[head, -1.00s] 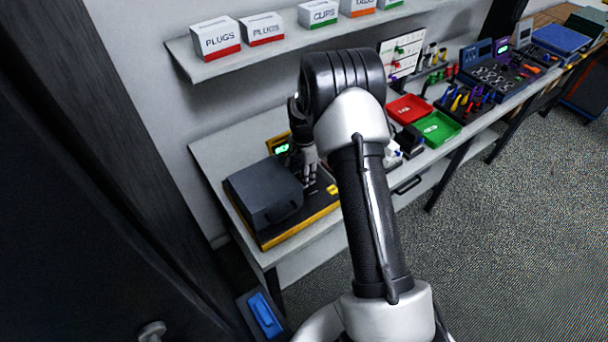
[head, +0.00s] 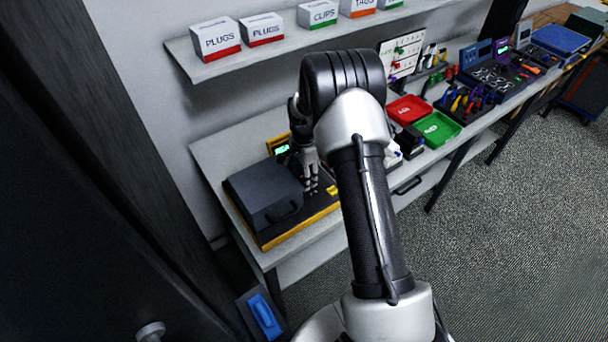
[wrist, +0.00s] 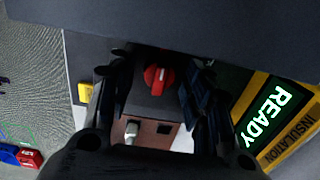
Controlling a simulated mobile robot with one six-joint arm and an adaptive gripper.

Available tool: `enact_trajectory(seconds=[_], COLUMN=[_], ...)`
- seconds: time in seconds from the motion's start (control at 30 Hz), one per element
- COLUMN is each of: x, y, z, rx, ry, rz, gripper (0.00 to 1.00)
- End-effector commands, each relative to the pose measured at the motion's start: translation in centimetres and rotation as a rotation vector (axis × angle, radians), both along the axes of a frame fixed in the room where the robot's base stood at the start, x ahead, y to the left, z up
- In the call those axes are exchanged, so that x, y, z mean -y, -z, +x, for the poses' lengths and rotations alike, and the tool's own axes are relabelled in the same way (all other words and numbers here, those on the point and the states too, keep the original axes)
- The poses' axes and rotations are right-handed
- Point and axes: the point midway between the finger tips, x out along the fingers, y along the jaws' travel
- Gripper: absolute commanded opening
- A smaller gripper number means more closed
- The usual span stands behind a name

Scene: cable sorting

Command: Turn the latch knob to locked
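The red latch knob (wrist: 158,80) shows in the wrist view on a dark panel. My gripper (wrist: 155,72) is open, with one finger on each side of the knob and visible space between fingers and knob. In the head view my gripper (head: 311,185) points down at the dark tester box (head: 264,194), just right of its lid. The knob is hidden there behind my gripper and arm. A green display (head: 282,149) stands behind the box, and the wrist view shows it reading READY (wrist: 266,114).
The box's dark lid (wrist: 190,20) lies close beside my fingers. A yellow part (wrist: 85,92) and a small grey connector (wrist: 131,129) are nearby. On the bench, a red tray (head: 408,108) and green tray (head: 437,127) lie right. A shelf (head: 215,68) with boxes hangs above.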

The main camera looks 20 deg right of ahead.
Motion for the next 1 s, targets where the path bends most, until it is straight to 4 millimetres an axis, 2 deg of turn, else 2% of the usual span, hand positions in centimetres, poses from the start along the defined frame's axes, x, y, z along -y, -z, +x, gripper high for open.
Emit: enact_trajectory(seconds=[0.37, 0.47, 0.8, 1.0], x=[0.0, 0.0, 0.0, 0.0], y=[-0.3, -1.5, -8.6, -11.2], z=[0.0, 0.1, 0.1, 0.0], rx=[0.000, 0.002, 0.003, 0.000], ry=[-0.001, -0.001, -0.001, -0.001], rz=[0.000, -0.001, 0.000, 0.000], gripper=[0.49, 0.49, 0.49, 0.49])
